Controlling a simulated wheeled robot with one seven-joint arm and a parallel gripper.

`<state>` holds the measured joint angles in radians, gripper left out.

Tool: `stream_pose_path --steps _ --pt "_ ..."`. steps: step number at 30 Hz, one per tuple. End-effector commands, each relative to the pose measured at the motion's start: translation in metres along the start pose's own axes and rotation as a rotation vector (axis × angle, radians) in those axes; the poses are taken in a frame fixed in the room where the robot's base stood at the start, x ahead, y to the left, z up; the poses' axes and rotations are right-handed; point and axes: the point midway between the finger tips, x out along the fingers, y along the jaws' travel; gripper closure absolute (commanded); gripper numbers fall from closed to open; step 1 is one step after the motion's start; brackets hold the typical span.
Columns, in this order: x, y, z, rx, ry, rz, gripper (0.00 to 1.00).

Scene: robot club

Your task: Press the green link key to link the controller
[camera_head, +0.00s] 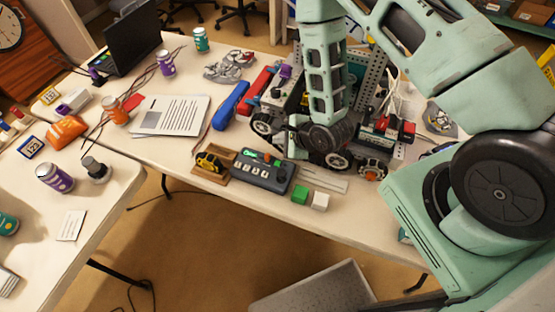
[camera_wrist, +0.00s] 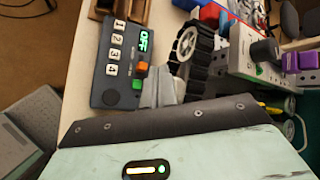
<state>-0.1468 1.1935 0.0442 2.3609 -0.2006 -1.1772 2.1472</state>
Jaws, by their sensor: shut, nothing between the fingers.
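The controller (camera_head: 262,172) is a dark grey box near the front edge of the table. It also shows in the wrist view (camera_wrist: 122,62), with white keys numbered 1 to 4. Its display (camera_wrist: 143,40) reads OFF in green letters. The green key (camera_wrist: 137,84) sits at one end, beside an orange key (camera_wrist: 142,67). My gripper (camera_wrist: 154,74) is shut and empty, its grey fingertips just beside the orange and green keys. I cannot tell whether they touch the controller. In the head view my wrist partly hides the fingers.
A wheeled robot (camera_head: 340,158) stands close behind the controller. Papers (camera_head: 170,115) lie farther left.

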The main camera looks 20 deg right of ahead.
Motion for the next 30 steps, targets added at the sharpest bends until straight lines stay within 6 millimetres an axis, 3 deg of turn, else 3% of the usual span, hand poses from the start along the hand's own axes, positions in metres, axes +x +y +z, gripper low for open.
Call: stream_pose_path --steps 17,30 --pt "0.002 0.003 -0.006 0.043 -0.007 -0.012 1.00" --pt "0.036 0.028 -0.027 0.041 -0.008 -0.011 1.00"
